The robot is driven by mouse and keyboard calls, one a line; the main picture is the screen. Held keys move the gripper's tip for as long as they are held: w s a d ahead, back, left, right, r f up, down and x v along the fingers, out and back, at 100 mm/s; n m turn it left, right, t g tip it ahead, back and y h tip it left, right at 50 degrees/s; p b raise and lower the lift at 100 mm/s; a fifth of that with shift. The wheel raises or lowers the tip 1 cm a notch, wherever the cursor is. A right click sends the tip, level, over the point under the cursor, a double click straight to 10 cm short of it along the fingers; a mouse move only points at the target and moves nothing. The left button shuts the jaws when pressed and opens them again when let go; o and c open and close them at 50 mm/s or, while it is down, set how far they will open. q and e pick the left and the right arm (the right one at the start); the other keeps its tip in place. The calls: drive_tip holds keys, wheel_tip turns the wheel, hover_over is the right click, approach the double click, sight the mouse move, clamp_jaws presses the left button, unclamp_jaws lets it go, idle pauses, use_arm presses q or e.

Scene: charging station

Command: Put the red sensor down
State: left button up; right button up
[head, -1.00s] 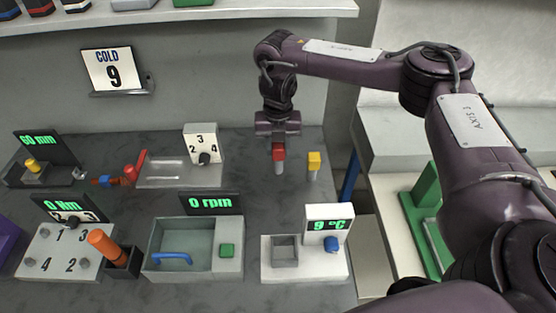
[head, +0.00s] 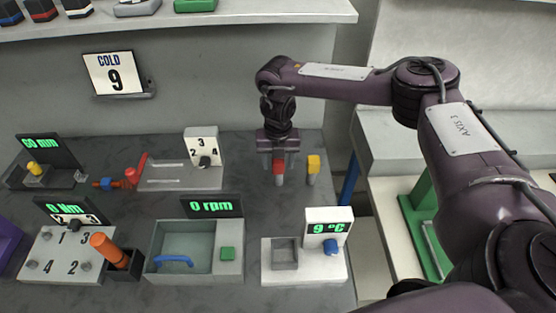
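The red sensor (head: 279,167) is upright, with its red head at the fingertips of my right gripper (head: 279,160) and its thin pale probe pointing down. The gripper comes from above and appears shut on the head; the fingers are small and dark here. The probe's tip is at or close to the grey bench top (head: 335,199); I cannot tell if it touches. A similar yellow sensor (head: 313,163) stands upright just to the right, apart from the gripper. My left gripper is not in view.
A 9 °C station (head: 327,273) with a square well stands in front. The 0 rpm bath (head: 158,240) is front left, and a grey tray block (head: 178,174) with a dial lies left. A COLD 9 sign (head: 115,73) is on the wall. The bench around the red sensor is mostly clear.

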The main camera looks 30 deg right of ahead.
drive_tip(key=shift+r, duration=0.2)
wheel_tip(320, 180, up, 6)
drive_tip(key=shift+f+b, duration=0.25)
drive_tip(key=shift+b, duration=0.3)
wheel_tip(320, 180, up, 6)
drive_tip(key=p, duration=0.1)
drive_tip(key=shift+r, duration=0.25)
drive_tip(key=shift+s+f, duration=0.1)
